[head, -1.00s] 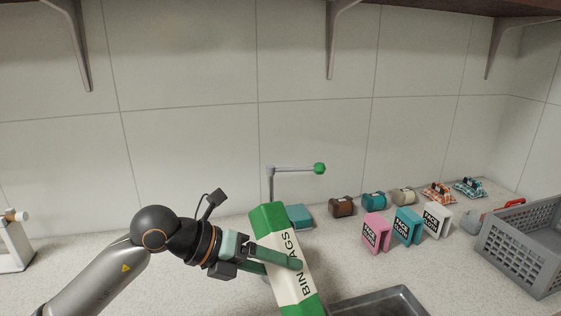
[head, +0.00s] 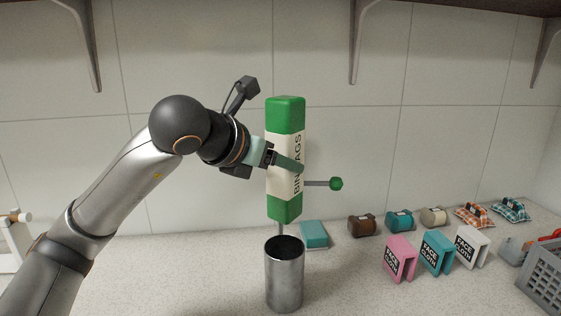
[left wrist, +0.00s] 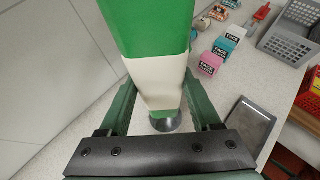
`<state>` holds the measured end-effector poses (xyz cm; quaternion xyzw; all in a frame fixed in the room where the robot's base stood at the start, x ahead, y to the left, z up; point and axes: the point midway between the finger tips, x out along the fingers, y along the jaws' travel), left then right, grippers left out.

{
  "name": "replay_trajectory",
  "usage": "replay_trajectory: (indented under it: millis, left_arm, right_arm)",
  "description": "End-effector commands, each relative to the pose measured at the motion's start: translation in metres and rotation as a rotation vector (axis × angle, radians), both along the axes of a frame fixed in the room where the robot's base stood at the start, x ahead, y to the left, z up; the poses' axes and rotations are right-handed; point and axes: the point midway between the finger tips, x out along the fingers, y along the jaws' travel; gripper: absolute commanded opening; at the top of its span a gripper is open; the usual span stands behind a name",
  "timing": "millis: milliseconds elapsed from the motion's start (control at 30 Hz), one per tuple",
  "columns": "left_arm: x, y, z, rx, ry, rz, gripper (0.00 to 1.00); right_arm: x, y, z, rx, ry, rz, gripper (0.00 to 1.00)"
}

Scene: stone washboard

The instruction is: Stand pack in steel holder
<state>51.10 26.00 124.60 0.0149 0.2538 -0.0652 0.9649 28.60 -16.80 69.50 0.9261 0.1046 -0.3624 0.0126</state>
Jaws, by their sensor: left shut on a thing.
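The pack is a green and white box labelled BIN BAGS (head: 285,125). My left gripper (head: 290,163) is shut on its middle and holds it upright in the air. The steel holder (head: 285,280) is an open cylinder standing on the counter below the pack. The pack's lower end is a little above the holder's dark opening, apart from it in the head view. In the left wrist view the pack (left wrist: 160,75) is between both fingers, and part of the holder (left wrist: 165,124) shows beyond its far end. My right gripper is not in view.
A grey tap-like arm with a green knob (head: 336,184) stands behind the pack. A teal block (head: 314,235), several rolls and face cloth packs (head: 400,258) are to the right. A grey basket (head: 543,278) is at far right.

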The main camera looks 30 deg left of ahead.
Motion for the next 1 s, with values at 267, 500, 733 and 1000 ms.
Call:
replay_trajectory:
  millis: [267, 500, 733, 1000]
  left_arm:
    - [0.0, 0.0, -0.025, -0.002, -0.002, 0.0, 0.0]
    - [0.0, 0.0, -0.044, -0.002, -0.002, 0.0, 0.0]
    - [0.0, -0.001, -0.064, -0.003, -0.003, -0.002, 0.0]
    - [0.0, 0.0, -0.085, -0.002, -0.003, -0.001, 0.0]
  right_arm:
    - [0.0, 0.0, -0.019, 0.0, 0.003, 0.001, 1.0]
    - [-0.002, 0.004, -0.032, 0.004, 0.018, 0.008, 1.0]
    - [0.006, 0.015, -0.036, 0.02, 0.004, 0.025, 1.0]
    - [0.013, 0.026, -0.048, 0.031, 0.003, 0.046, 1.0]
